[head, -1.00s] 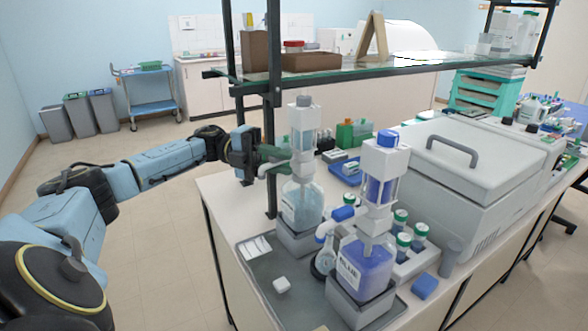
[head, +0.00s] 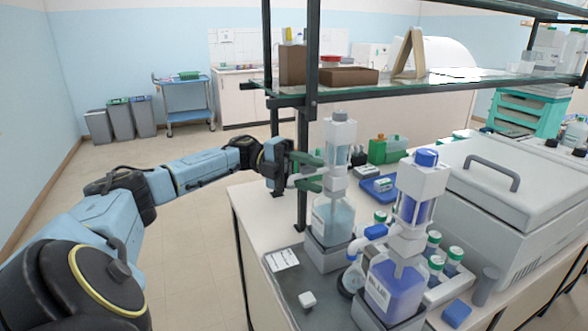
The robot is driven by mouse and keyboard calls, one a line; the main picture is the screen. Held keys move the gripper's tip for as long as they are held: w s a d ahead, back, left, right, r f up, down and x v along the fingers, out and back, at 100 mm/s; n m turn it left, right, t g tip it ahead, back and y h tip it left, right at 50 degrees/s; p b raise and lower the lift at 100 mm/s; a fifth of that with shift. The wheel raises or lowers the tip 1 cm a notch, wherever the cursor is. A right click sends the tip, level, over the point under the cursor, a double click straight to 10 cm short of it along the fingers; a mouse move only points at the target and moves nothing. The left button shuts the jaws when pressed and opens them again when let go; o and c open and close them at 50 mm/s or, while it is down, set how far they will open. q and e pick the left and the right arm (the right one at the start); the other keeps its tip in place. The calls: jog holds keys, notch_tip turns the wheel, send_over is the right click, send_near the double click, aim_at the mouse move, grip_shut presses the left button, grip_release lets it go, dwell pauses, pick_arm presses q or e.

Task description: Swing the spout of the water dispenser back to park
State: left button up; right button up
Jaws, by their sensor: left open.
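The water dispenser (head: 340,150) stands upright, with a clear upper cylinder over a bottle (head: 333,218) of pale liquid. Its white spout (head: 299,179) points left, out over the bench's left side. My left gripper (head: 314,173) is open at the spout, with one green finger above it and the other below or beside it in the picture. I cannot tell whether a finger touches the spout. My right gripper is not in view.
A second dispenser (head: 414,195) with blue liquid stands close in front, to the right. A grey tray (head: 290,283) lies in front on the left. A shelf post (head: 303,200) rises just behind my gripper. A glass shelf (head: 440,80) runs overhead. A large grey machine (head: 500,200) fills the right.

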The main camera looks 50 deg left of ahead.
pick_arm(q)
jog(key=b+v, duration=0.6)
jog(key=v, duration=0.7)
jog(key=shift+b, duration=0.35)
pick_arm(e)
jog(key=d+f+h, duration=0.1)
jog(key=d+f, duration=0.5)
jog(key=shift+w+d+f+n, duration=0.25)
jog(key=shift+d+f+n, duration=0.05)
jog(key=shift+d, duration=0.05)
pick_arm(q)
jog(key=shift+s+d, duration=0.1)
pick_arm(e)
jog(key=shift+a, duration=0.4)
